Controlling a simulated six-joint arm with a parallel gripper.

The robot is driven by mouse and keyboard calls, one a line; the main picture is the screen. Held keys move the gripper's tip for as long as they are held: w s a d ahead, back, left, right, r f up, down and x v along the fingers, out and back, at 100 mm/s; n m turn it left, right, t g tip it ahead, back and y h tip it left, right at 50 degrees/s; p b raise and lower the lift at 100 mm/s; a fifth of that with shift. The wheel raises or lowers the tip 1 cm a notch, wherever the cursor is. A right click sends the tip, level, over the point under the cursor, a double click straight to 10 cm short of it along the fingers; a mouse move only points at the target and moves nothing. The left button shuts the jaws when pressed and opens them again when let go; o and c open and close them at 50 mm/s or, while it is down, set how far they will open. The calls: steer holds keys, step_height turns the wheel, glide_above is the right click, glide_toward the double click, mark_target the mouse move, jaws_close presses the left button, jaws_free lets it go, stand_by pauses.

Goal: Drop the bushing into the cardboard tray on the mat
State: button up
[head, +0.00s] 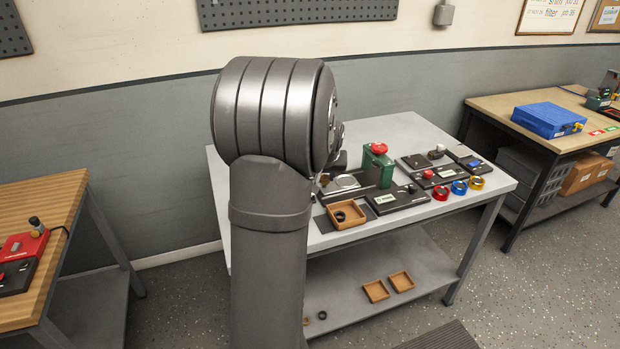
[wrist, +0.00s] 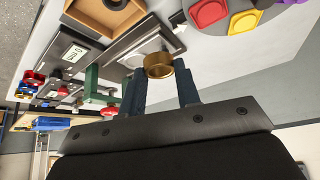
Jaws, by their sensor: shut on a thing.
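A brass-coloured ring, the bushing (wrist: 158,65), is held between the tips of my gripper (wrist: 157,78) in the wrist view. My gripper is shut on it, above the grey table. The cardboard tray (head: 362,219) is a square tan box with low walls, on a dark mat (head: 324,223) near the table's front edge. A dark ring lies inside it. The tray also shows at the top of the wrist view (wrist: 78,15), apart from the bushing.
Right of the tray are a black labelled device (head: 396,199), a green stand with a red top (head: 377,167) and red, blue and yellow rings (head: 459,187). Red (wrist: 208,13) and yellow (wrist: 244,21) pieces lie right in the wrist view.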

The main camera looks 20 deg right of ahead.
steer(key=shift+s+d+f, duration=0.5)
steer(key=shift+d+f, duration=0.95)
steer(key=shift+f, duration=0.25)
steer(key=shift+s+d+f, duration=0.55)
steer(key=shift+d+f, duration=0.85)
steer(key=shift+f, duration=0.25)
steer(key=shift+s+d+f, duration=0.5)
steer(key=shift+d+f, duration=0.95)
steer(key=shift+f, duration=0.25)
steer(key=shift+f, duration=0.5)
steer(key=o, duration=1)
steer(key=shift+o, duration=0.2)
steer(key=shift+r, duration=0.1)
step_height(320, 180, up, 7)
